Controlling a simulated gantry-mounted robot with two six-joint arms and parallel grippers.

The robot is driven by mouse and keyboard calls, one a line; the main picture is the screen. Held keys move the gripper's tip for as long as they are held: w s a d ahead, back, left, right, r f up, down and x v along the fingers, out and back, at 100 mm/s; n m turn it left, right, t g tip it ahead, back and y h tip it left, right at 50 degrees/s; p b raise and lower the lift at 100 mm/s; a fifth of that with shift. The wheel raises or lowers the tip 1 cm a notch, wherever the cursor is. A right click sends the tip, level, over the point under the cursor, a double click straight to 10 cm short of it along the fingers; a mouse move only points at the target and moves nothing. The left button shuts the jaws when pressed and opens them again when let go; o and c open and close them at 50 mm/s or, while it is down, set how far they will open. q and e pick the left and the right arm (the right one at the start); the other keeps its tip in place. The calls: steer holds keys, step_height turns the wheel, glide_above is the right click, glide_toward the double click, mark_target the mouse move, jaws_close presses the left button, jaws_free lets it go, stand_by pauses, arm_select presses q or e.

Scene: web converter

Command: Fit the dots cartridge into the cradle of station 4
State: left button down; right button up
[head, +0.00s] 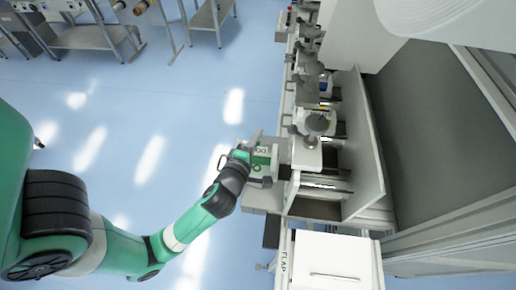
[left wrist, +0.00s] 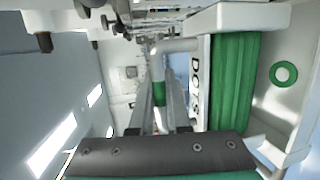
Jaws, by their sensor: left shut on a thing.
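The dots cartridge is a white frame with a green roll and DOTS lettering. In the head view the cartridge (head: 263,161) is at the edge of the machine line, at the end of my left arm. In the left wrist view the cartridge (left wrist: 232,80) fills the right side, with a green ring on its white plate. My left gripper (head: 246,157) is shut on the cartridge; its grey fingers (left wrist: 160,105) also show in the wrist view, near the grey bent handle. The cradle of station 4 cannot be made out for sure. My right gripper is not in view.
A row of stations (head: 313,122) runs up the machine, with a white block just right of the cartridge. A grey upright panel (head: 364,140) stands behind them. A white drawer unit (head: 335,262) marked FLAP is nearer. The blue floor (head: 150,110) left is open.

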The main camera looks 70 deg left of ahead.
arm_select(q)
steer(key=shift+d+f, duration=0.15)
steer(key=shift+d, duration=0.05)
step_height(320, 180, down, 3)
steer(key=shift+d+r+b, duration=0.1)
steer(key=shift+r+b, duration=0.05)
steer(key=shift+b, duration=0.25)
steer(key=shift+f, duration=0.25)
